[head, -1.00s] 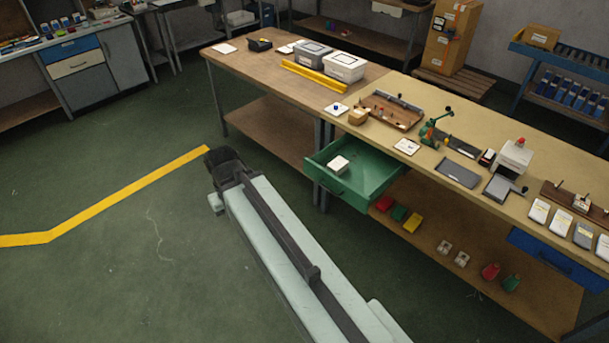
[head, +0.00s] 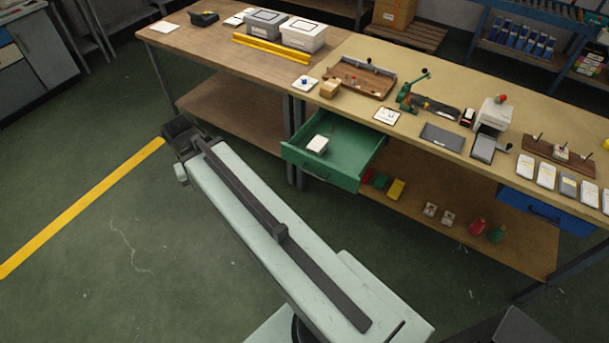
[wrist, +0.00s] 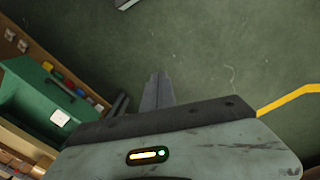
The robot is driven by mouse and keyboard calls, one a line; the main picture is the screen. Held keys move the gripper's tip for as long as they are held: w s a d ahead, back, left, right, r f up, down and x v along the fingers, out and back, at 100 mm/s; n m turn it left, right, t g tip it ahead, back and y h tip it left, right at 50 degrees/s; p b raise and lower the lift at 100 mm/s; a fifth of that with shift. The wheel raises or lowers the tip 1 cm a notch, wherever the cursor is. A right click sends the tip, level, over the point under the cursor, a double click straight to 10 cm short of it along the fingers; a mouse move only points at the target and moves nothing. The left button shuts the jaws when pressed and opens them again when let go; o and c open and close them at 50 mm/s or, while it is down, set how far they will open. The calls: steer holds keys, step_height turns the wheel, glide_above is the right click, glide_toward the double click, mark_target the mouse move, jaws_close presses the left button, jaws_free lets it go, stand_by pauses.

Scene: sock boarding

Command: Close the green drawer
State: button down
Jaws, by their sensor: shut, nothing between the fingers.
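The green drawer (head: 355,153) is pulled out from under the front edge of the workbench in the head view. A small white-topped item (head: 317,144) lies inside it. In the wrist view the green drawer (wrist: 35,108) is at the left, with a dark handle on its front. My gripper (wrist: 157,92) points over bare floor in the wrist view, shut and empty, to the right of the drawer and apart from it. In the head view the end of my arm (head: 180,132) is in front of and left of the drawer, and the fingertips cannot be made out.
The workbench (head: 460,99) carries a tray, a green hand press and several cards. A shut blue drawer (head: 545,208) is under its right part. The lower shelf (head: 420,222) holds coloured items. A yellow line (head: 85,205) crosses open floor at the left.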

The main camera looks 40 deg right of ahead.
steer(key=s+d+f+m+g+h+b, duration=0.1)
steer(key=s+d+f+m+h+b, duration=0.2)
steer(key=d+m, duration=0.65)
steer(key=d+f+m+g+h+b, duration=0.15)
steer(key=d+m+b, duration=0.25)
steer(key=d+m, duration=0.5)
steer(key=s+d+f+m+h+b, duration=0.15)
steer(key=d+f+m+b, duration=0.25)
steer(key=d+m, duration=0.55)
steer(key=s+d+f+m+b, duration=0.1)
steer(key=d+f+b, duration=0.5)
steer(key=f+b, duration=0.2)
steer(key=shift+s+d+f+b, duration=0.25)
steer(key=shift+d+f+b, duration=0.15)
steer(key=shift+b, duration=0.1)
